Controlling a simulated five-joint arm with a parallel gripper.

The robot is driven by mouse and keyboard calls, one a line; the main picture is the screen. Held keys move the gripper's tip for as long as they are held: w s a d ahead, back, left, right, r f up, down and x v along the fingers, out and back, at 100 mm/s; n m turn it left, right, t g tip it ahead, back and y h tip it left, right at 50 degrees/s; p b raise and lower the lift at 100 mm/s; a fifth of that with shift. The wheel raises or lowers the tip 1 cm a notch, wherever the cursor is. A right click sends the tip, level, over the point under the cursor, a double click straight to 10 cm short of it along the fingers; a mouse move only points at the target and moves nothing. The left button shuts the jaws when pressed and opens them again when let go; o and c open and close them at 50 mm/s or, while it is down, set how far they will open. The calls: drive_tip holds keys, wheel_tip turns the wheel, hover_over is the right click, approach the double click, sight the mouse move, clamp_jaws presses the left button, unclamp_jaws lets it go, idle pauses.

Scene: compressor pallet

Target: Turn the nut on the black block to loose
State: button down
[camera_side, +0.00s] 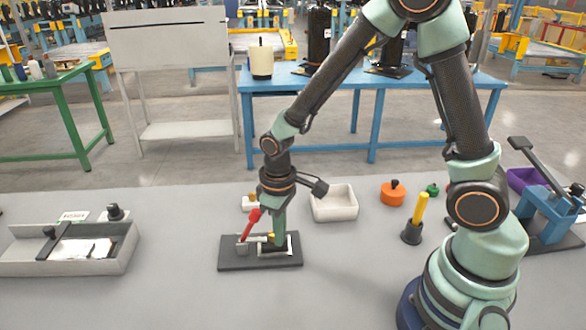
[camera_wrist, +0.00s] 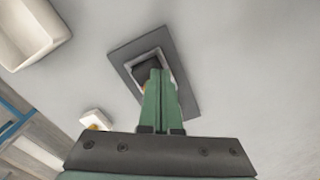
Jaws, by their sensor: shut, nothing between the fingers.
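My gripper (camera_side: 278,240) points down over a dark flat plate (camera_side: 232,266) on the table in the side view. Its green fingers (camera_wrist: 154,80) are shut together and empty in the wrist view. They cover part of a black block (camera_wrist: 146,70), which stands on the plate (camera_wrist: 124,55). A small yellowish part shows beside the fingers, but I cannot tell whether it is the nut. In the side view a red handle (camera_side: 250,222) and a pale fitting (camera_side: 242,250) stand on the plate, left of the fingers. Whether the fingertips touch anything is hidden.
A white bin (camera_side: 335,213) stands behind the plate. A grey tray (camera_side: 30,264) is at the left. The front table is clear.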

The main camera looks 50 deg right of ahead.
drive_tip(key=shift+w, duration=0.4)
idle(0.6)
drive_tip(key=shift+w+d, duration=0.1)
drive_tip(key=shift+d, duration=0.5)
drive_tip(key=shift+w+d, duration=0.2)
idle(0.4)
drive_tip(key=shift+s+d+r, duration=0.1)
drive_tip(key=shift+s+d, duration=0.15)
drive_tip(key=shift+s, duration=0.1)
wheel_tip(320, 180, up, 6)
drive_tip(key=shift+s+f, duration=0.1)
idle(0.5)
